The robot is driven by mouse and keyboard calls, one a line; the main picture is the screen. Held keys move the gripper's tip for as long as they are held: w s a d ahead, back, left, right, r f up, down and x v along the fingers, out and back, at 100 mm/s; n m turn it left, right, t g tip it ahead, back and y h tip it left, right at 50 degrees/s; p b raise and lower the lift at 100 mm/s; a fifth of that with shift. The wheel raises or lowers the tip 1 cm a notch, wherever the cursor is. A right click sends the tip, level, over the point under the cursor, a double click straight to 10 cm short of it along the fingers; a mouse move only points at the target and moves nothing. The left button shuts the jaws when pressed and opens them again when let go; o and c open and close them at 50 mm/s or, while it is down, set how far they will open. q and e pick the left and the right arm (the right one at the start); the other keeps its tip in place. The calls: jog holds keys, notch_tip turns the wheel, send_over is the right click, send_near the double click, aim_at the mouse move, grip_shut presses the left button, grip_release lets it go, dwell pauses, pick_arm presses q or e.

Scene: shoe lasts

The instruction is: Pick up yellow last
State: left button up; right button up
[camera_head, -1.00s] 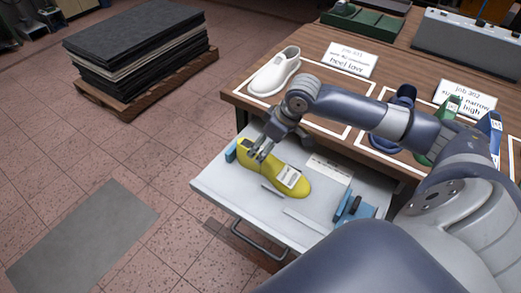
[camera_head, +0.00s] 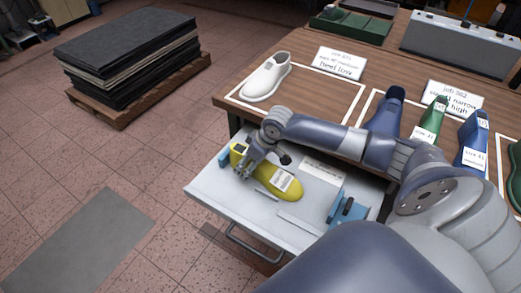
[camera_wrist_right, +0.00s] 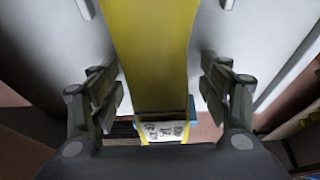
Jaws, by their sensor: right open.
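The yellow last (camera_head: 287,184) lies in the open grey drawer (camera_head: 222,198) with a white label on its upper side. My right gripper (camera_head: 247,170) is open at the last's left, taller end, and covers part of it in the head view. In the right wrist view the yellow last (camera_wrist_right: 155,45) runs between the two spread fingers (camera_wrist_right: 160,90), with gaps visible on both sides. A white printed label shows at its lower end there. My left gripper is not in view.
A wooden table (camera_head: 300,100) stands behind the drawer, with a white last (camera_head: 266,78), a dark blue last (camera_head: 385,118), a green last (camera_head: 430,122) and a blue last (camera_head: 472,140). Blue holders (camera_head: 347,208) and thin dividers are in the drawer.

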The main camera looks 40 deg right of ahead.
jog(key=shift+c, duration=0.2)
jog(key=c, duration=1.4)
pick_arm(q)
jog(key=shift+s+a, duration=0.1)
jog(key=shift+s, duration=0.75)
pick_arm(e)
jog(key=shift+r, duration=0.1)
jog(key=shift+c, duration=1.1)
